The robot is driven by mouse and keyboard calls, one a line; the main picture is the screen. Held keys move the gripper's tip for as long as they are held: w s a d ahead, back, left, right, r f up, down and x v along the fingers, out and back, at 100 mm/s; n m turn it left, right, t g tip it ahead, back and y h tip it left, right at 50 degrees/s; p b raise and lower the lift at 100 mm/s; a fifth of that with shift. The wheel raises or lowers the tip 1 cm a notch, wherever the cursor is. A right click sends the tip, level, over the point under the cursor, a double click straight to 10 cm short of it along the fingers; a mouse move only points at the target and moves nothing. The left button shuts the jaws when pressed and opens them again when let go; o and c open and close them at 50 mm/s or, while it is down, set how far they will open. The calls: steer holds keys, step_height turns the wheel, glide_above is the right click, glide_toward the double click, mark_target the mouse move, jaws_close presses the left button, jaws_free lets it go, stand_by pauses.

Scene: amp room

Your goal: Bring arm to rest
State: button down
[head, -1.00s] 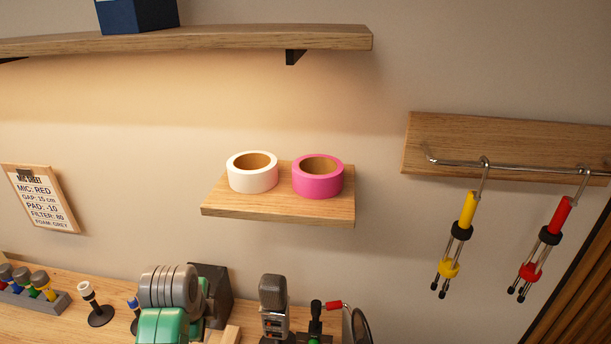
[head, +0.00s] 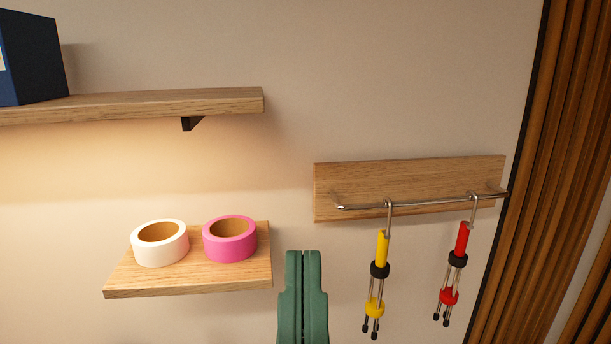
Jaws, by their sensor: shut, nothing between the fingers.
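A green part of my arm (head: 303,300) stands up at the bottom middle of the head view, between the small shelf and the hanging rail.
A small wooden shelf (head: 190,280) bears a white tape roll (head: 160,252) and a pink one (head: 230,247). A metal rail (head: 430,204) holds a hanging yellow tool (head: 382,250) and red tool (head: 461,240). A long shelf (head: 150,105) bears a dark blue box (head: 38,60). Slatted wood is at right.

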step_height(320, 180, up, 15)
steer(key=p, duration=1.1)
steer(key=shift+f, duration=0.15)
steer(key=c, duration=1.9)
jaws_free()
steer(key=shift+f, duration=0.15)
steer(key=o, duration=1.1)
steer(key=shift+c, duration=0.2)
